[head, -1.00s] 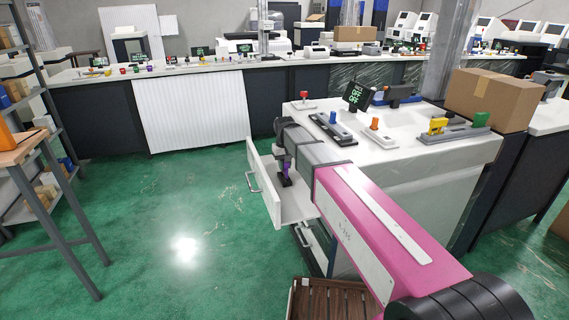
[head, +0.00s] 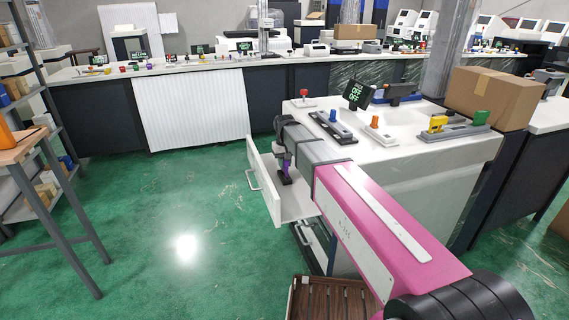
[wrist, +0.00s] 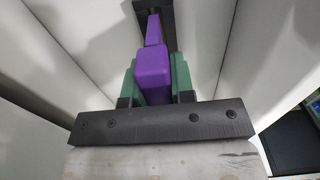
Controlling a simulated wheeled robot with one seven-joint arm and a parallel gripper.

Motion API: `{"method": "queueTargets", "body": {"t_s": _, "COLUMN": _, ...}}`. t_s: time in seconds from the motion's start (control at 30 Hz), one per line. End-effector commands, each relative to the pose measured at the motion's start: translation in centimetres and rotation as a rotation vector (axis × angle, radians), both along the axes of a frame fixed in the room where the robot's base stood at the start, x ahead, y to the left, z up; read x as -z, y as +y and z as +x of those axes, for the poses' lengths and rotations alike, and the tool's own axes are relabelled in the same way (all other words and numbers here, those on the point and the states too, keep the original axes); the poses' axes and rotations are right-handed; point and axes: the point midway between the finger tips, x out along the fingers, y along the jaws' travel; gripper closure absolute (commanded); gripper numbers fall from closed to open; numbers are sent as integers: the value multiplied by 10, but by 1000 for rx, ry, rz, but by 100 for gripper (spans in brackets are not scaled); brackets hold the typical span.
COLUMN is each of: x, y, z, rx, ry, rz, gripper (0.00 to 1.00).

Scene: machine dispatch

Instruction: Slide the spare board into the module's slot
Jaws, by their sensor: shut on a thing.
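My gripper (head: 285,155) reaches down into an open white drawer (head: 296,203) on the near side of the white-topped counter. It is shut on a purple piece (wrist: 154,78), seen between the green finger pads in the wrist view. The purple also shows below my gripper in the head view (head: 287,165). A dark strip (wrist: 155,10) lies beyond or under the purple piece; I cannot tell whether they are joined. No piece is clearly recognisable as the spare board. Which unit is the module, and its slot, cannot be told.
On the counter stand a blue-handled unit (head: 333,116), an orange-handled unit (head: 375,122), a grey base with yellow and green pieces (head: 452,130), a small display (head: 357,94) and a cardboard box (head: 494,98). Drawer walls surround my gripper closely.

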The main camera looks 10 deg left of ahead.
Motion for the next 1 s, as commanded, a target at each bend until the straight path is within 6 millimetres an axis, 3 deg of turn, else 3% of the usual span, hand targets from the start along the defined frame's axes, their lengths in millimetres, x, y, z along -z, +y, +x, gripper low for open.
{"method": "queueTargets", "body": {"t_s": 1.0, "x": 16, "y": 0, "z": 0, "rx": 0, "ry": 0, "rz": 0, "gripper": 100}}
